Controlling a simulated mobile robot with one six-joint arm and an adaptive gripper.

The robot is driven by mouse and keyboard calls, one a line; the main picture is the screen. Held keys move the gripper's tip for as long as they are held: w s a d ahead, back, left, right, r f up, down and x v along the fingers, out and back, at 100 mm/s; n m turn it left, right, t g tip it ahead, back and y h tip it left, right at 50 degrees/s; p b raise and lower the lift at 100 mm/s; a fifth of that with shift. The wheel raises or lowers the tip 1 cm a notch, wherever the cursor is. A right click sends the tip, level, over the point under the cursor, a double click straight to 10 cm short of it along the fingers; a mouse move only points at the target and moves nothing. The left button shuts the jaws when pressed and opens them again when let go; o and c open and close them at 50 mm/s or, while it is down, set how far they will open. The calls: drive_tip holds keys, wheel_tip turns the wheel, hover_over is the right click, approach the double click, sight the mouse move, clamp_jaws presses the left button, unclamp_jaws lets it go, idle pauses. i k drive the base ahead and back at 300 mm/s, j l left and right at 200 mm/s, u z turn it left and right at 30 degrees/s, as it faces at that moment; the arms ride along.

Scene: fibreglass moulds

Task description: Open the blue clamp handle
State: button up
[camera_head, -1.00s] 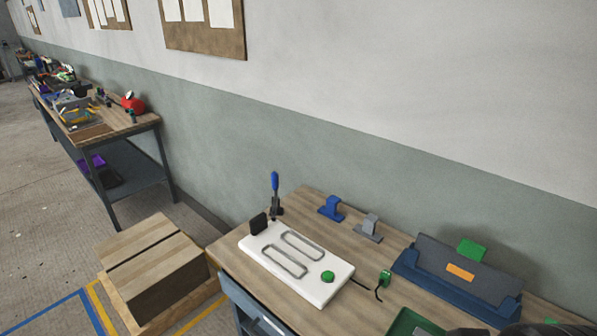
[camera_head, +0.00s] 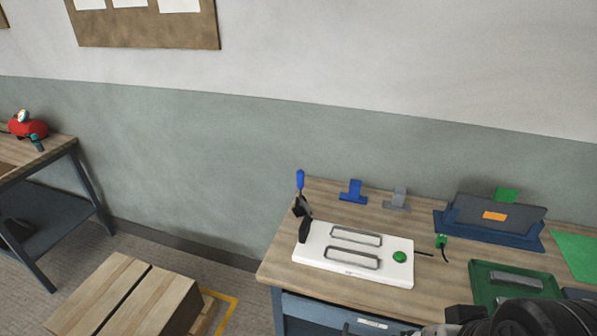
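The blue clamp handle (camera_head: 300,179) stands upright on a dark toggle clamp (camera_head: 301,207) at the back left corner of the workbench. The clamp is beside the left end of a white block (camera_head: 375,272) with two grey oval loops and a green button (camera_head: 400,256). A black pad (camera_head: 305,230) stands at the block's left edge. Part of my dark arm shows at the bottom right, well right of and nearer than the clamp. My gripper's fingertips cannot be made out.
A blue bracket (camera_head: 353,191) and a grey bracket (camera_head: 397,199) stand at the bench's back. A blue holder (camera_head: 483,237) and a green tray (camera_head: 480,287) are at right. A wooden crate (camera_head: 117,298) stands on the floor left of the bench. Another table (camera_head: 60,157) is far left.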

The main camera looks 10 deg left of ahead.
sight(300, 174)
drive_tip(key=i+j+z, duration=0.4)
drive_tip(key=j, duration=0.6)
drive_tip(key=i+j+z, duration=0.15)
drive_tip(key=j+z, duration=0.3)
drive_tip(key=j, duration=0.55)
drive_tip(key=j+z, duration=0.4)
drive_tip(key=j, duration=0.9)
drive_tip(key=i+j, duration=0.15)
drive_tip(key=i+j+z, duration=0.1)
drive_tip(key=j+z, duration=0.15)
